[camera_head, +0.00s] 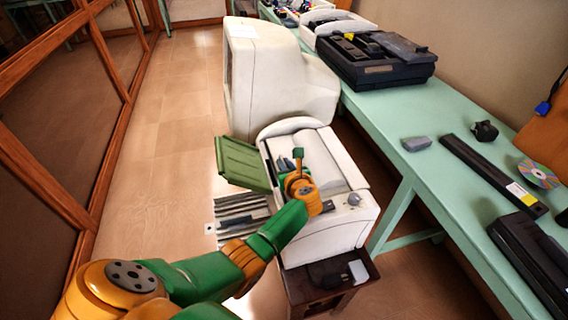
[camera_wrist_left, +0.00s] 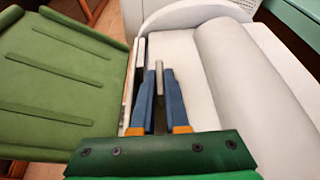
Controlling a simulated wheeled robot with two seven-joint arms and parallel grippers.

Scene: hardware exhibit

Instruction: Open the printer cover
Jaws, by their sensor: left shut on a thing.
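The printer (camera_head: 332,222) is a white machine on a small dark stand in the head view. A green ribbed panel (camera_head: 241,162) sticks out from its left side; it also fills the left of the wrist view (camera_wrist_left: 62,80). I cannot tell whether this panel is the cover. My left gripper (camera_head: 287,163) is over the printer's upper left part, beside the panel. In the left wrist view its blue fingers (camera_wrist_left: 160,88) are shut on a narrow grey piece (camera_wrist_left: 159,75). White printer surfaces lie right of the fingers. My right gripper is not in view.
A large white monitor (camera_head: 275,85) stands behind the printer. A long green table (camera_head: 425,165) on the right carries a black device (camera_head: 375,65), a disc (camera_head: 538,175) and several small parts. The wooden floor (camera_head: 185,110) to the left is mostly clear.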

